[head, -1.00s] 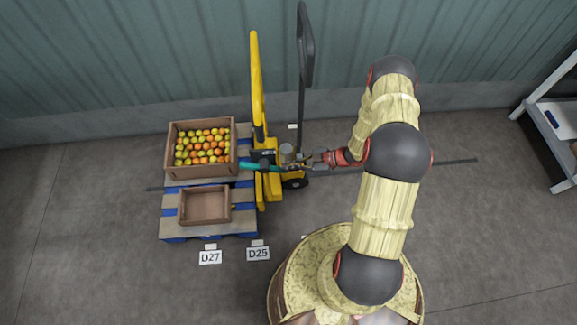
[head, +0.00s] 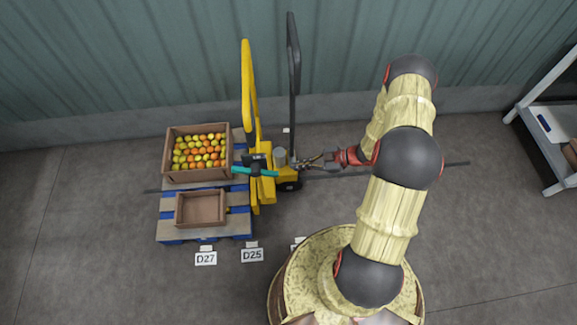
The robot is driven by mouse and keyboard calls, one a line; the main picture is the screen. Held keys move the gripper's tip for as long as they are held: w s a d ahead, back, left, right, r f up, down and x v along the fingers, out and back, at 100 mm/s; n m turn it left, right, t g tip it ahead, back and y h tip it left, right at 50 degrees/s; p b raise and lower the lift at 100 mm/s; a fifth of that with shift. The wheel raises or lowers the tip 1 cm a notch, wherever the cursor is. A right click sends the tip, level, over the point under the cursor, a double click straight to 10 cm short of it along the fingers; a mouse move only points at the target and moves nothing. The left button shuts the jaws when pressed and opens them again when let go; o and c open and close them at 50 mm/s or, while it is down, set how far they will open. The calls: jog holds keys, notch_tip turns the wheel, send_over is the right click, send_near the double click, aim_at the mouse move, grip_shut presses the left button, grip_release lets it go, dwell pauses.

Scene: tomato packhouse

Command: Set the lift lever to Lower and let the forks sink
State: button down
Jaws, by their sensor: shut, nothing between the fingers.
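The yellow pallet truck (head: 256,196) stands left of my arm, with a black tiller handle (head: 294,75) rising behind it. A teal lever (head: 265,173) lies roughly level across the truck, beside a small black block (head: 256,160). Lever markings are too small to read. My gripper (head: 302,163) is shut and empty, just right of the grey cylinder (head: 280,157) on the truck, apart from the teal lever. The forks are hidden by the wood-and-blue pallet (head: 239,218), so their height cannot be told.
A crate of tomatoes (head: 167,165) and an empty crate (head: 201,222) sit on the pallet. Floor cards D27 (head: 206,259) and D25 (head: 252,255) lie in front. A corrugated wall closes the back; a rack (head: 541,150) stands far right. Floor between is clear.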

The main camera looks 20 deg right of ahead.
jog(key=v, duration=0.3)
jog(key=shift+s+d, duration=0.1)
jog(key=shift+d, duration=0.15)
dwell(0.4)
